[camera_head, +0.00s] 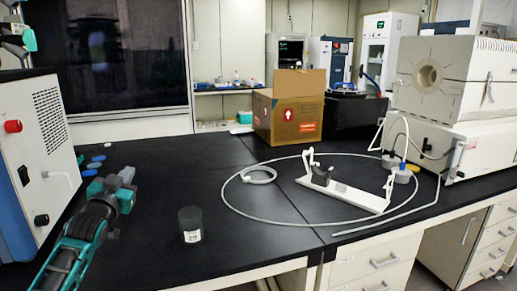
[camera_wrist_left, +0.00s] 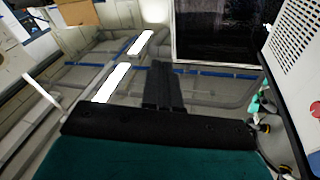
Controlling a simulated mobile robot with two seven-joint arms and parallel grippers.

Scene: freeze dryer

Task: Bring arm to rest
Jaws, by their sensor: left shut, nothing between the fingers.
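My left arm (camera_head: 75,245) comes in from the lower left in the head view, held over the left part of the black bench. Its wrist end is beside the white machine with the red knob (camera_head: 13,126). In the left wrist view my left gripper (camera_wrist_left: 160,75) is shut, its dark fingers together with nothing between them. Behind the fingers are the ceiling and bright lamps. My right gripper is not in view.
A dark jar with a white label (camera_head: 191,225) stands right of my left arm. Several small blue and grey caps (camera_head: 95,162) lie behind it. A white stand (camera_head: 340,192) and looped tubing (camera_head: 235,208) occupy the right side. A cardboard box (camera_head: 288,112) stands farther back.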

